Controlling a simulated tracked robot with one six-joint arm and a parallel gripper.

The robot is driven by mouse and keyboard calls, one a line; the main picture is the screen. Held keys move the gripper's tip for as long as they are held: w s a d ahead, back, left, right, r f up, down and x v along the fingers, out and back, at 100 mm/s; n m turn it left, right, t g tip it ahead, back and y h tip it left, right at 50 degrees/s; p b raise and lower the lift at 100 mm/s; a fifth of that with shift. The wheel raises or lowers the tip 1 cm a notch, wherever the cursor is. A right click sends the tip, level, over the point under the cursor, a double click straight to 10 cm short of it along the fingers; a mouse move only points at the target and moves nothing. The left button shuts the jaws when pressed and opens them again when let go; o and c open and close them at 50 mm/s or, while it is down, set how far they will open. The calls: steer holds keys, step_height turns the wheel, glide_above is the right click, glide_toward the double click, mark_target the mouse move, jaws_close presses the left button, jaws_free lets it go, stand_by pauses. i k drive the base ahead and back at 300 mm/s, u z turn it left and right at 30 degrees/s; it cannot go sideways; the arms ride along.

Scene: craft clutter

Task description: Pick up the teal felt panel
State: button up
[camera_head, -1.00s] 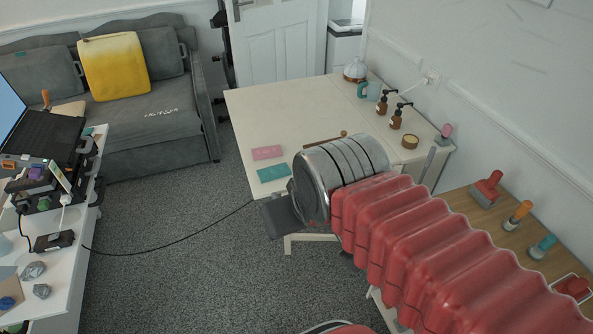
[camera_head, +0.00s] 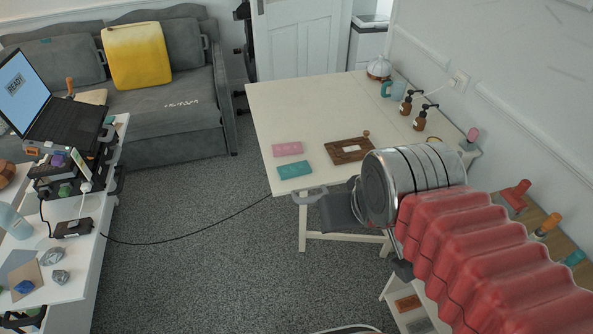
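The teal felt panel (camera_head: 294,170) is a small flat rectangle. It lies near the front left edge of the cream table, just below a pink panel (camera_head: 287,149) in the picture. My arm comes in from the lower right, with a red ribbed sleeve and a silver drum. My gripper (camera_head: 322,203) shows as dark and light grey parts left of the drum, at the table's front edge. It appears below and right of the teal panel, apart from it in the picture. Its fingertips are too small and partly hidden to tell open from shut.
The cream table (camera_head: 290,110) has clear room behind the panels. Two brown pump bottles (camera_head: 419,118), a teal mug (camera_head: 393,89) and a glass dome stand farther back. A cluttered white desk (camera_head: 75,285) is at left.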

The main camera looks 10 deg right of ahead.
mark_target(287, 172)
steer(key=u, duration=0.05)
steer(key=i, duration=1)
steer(key=z, duration=0.05)
steer(key=k, duration=0.5)
steer(key=u, duration=1.3)
steer(key=i, duration=0.45)
